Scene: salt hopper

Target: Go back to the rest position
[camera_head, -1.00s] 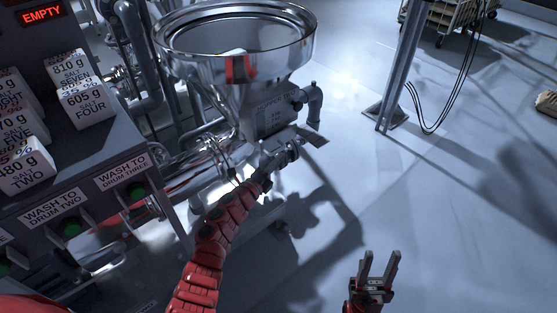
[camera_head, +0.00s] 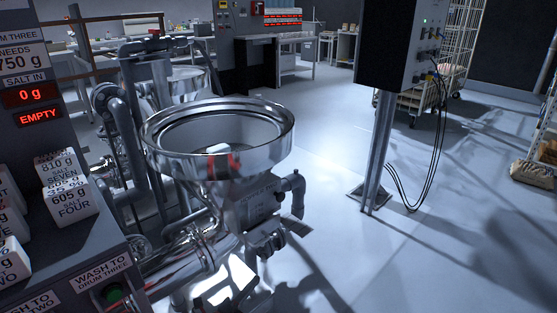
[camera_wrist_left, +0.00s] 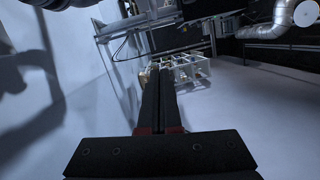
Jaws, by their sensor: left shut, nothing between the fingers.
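My left gripper (camera_wrist_left: 160,72) shows in the left wrist view. Its two dark fingers lie together, shut and empty, pointing away over pale floor. No gripper or arm of mine shows in the head view. The steel hopper (camera_head: 175,163) stands left of centre there, with a wide round bowl above a valve and pipework. A small white and red patch shows at its front rim. A red-lit display (camera_head: 33,95) at the left reads 0 g, and one below it reads EMPTY. My right gripper is out of sight.
White salt blocks, such as salt four (camera_head: 70,202), sit on the panel at left beside a green button (camera_head: 112,292). A post with a control box (camera_head: 402,45) and hanging cables stands right of the hopper. Open floor (camera_head: 430,230) lies at right. Wheeled wire carts stand behind.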

